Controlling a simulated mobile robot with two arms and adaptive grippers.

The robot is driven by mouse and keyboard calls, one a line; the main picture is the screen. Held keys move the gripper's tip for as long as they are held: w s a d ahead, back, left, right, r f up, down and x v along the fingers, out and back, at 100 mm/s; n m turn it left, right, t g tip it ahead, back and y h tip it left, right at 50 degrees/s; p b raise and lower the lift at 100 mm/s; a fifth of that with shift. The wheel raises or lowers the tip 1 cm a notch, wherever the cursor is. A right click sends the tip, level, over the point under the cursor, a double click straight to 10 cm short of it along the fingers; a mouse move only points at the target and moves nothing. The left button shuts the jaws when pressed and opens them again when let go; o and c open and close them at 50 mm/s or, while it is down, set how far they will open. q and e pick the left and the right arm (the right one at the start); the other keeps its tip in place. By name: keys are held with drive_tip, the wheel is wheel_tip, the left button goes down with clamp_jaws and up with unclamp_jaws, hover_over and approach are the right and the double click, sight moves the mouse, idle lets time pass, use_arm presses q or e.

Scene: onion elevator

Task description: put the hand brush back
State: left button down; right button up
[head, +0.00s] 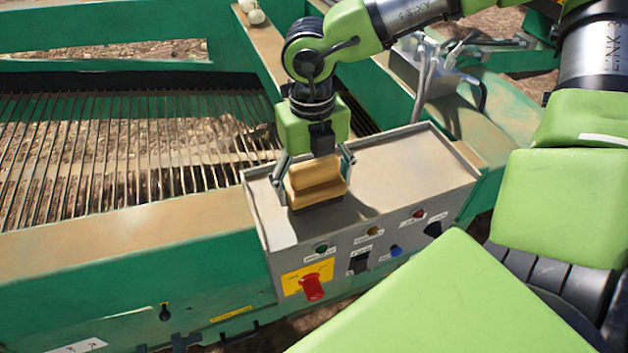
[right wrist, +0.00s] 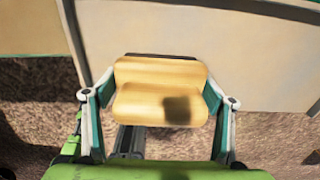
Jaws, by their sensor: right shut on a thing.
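The hand brush (head: 316,181) has a pale wooden back and a dark underside. My right gripper (head: 315,178) is shut on it, with one finger on each side. The brush is over the left part of the grey control box's flat top (head: 405,171); I cannot tell whether it touches the top. In the right wrist view the brush (right wrist: 160,92) lies between the two fingers (right wrist: 158,105). Its bristles are mostly hidden beneath the wood. My left gripper is not in view.
The box front carries a red switch (head: 312,287) on a yellow plate, a green button (head: 321,248) and a blue button (head: 396,250). A slatted conveyor (head: 110,150) lies at the left. A metal box with levers (head: 425,70) stands behind. The box top's right part is clear.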

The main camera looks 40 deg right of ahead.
drive_tip(key=shift+f, duration=0.1)
drive_tip(key=o, duration=1.1)
drive_tip(key=shift+c, duration=0.2)
drive_tip(key=shift+r, duration=0.4)
wheel_tip(320, 180, up, 12)
drive_tip(key=shift+w+f+b, duration=0.15)
drive_tip(key=shift+f+b, duration=0.05)
drive_tip(key=shift+b, duration=0.85)
